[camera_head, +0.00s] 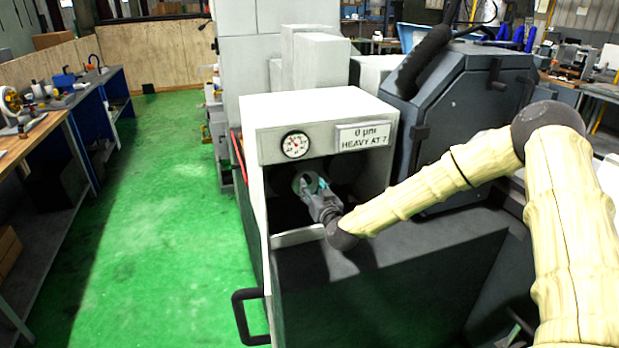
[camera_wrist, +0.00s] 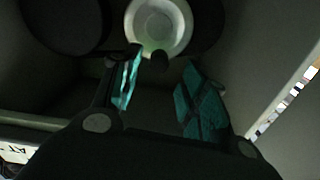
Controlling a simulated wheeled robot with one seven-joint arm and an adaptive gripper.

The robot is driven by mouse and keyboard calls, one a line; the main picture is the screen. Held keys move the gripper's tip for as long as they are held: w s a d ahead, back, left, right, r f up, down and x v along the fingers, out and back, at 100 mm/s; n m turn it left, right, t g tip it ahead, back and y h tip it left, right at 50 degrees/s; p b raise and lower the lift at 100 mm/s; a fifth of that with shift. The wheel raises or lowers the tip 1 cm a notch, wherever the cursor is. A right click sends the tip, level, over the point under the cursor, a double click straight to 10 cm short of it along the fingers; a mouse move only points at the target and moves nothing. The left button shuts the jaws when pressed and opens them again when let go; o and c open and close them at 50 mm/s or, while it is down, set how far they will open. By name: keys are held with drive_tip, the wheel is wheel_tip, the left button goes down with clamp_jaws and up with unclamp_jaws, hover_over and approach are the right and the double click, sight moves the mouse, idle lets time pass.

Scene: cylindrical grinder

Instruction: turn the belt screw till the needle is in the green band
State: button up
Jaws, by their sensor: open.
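My gripper (camera_head: 313,186) reaches into the dark opening in the front of the pale machine housing (camera_head: 278,108). In the wrist view my gripper (camera_wrist: 162,66) is open, with a gap between its teal-padded fingers. A small dark rounded piece (camera_wrist: 158,58) shows between the fingertips and may be the belt screw; I cannot tell whether a finger touches it.
A pale round disc (camera_wrist: 158,24) lies just beyond the fingertips, with a large dark round part (camera_wrist: 66,18) to its left. The opening's walls surround my gripper closely. A dark grey machine cover (camera_head: 458,105) stands right of the housing. The green floor (camera_head: 160,200) at left is clear.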

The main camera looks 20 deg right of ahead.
sight(309, 182)
drive_tip(key=w+p, duration=0.1)
drive_tip(key=w, duration=0.2)
drive_tip(key=shift+w+d+r, duration=0.1)
drive_tip(key=shift+w+r, duration=0.05)
drive_tip(key=shift+w, duration=0.75)
